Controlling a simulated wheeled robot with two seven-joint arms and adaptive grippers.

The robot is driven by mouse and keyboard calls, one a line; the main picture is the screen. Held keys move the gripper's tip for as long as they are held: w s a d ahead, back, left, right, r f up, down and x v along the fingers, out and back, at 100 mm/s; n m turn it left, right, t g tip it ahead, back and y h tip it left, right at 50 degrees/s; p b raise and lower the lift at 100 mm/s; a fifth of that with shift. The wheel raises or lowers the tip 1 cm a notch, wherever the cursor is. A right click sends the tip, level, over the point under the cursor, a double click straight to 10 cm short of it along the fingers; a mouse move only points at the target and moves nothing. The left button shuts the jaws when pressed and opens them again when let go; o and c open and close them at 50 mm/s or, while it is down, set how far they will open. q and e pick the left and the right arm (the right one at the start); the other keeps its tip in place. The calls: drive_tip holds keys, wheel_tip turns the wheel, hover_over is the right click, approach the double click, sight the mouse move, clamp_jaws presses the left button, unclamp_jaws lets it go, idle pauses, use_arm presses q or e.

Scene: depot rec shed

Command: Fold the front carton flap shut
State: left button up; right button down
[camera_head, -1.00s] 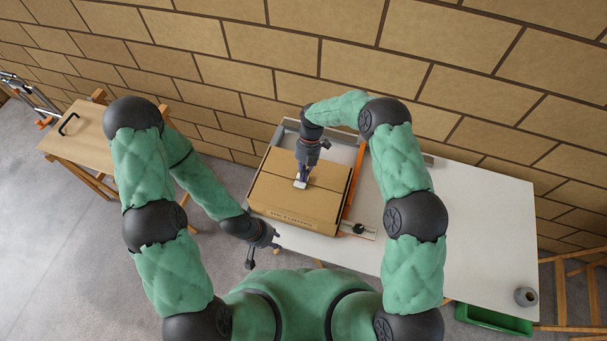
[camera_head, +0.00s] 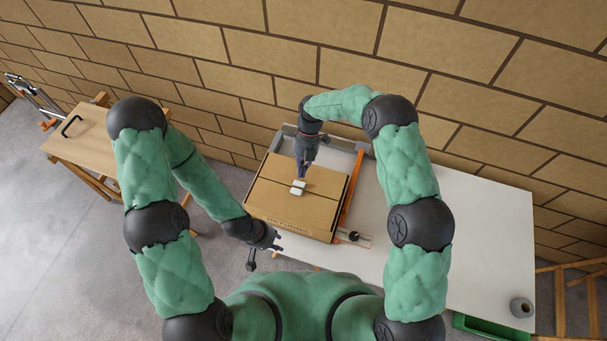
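The brown carton (camera_head: 285,208) sits on the white table, and its top looks flat. A seam crosses the top, and the front panel lies level in front of it. Small lettering runs along the front edge. My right gripper (camera_head: 299,184) points down at the middle of the top, by the seam. A small pale piece shows at its fingertips; I cannot tell if it is a pad or a held item, nor whether the fingers are closed. My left gripper (camera_head: 266,252) is beside the carton's front left corner, apart from it, with its fingers spread and empty.
The white table (camera_head: 470,230) is clear to the right, apart from a grey roll (camera_head: 521,307). An orange bar (camera_head: 351,188) borders the carton's right side, with a small slide (camera_head: 353,237) at its front. A wooden table (camera_head: 85,140) stands left. A brick wall is behind.

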drive_tip(key=w+f, duration=0.1)
drive_tip(key=w, duration=0.1)
drive_tip(key=w+d+f+b, duration=0.1)
drive_tip(key=w, duration=0.1)
drive_tip(key=w+d+f+b, duration=0.1)
drive_tip(key=w, duration=0.1)
drive_tip(key=shift+w+f, duration=0.2)
drive_tip(key=shift+w, duration=0.1)
drive_tip(key=shift+w+d+f, duration=0.1)
drive_tip(key=shift+w+d, duration=0.05)
drive_tip(key=shift+w, duration=0.4)
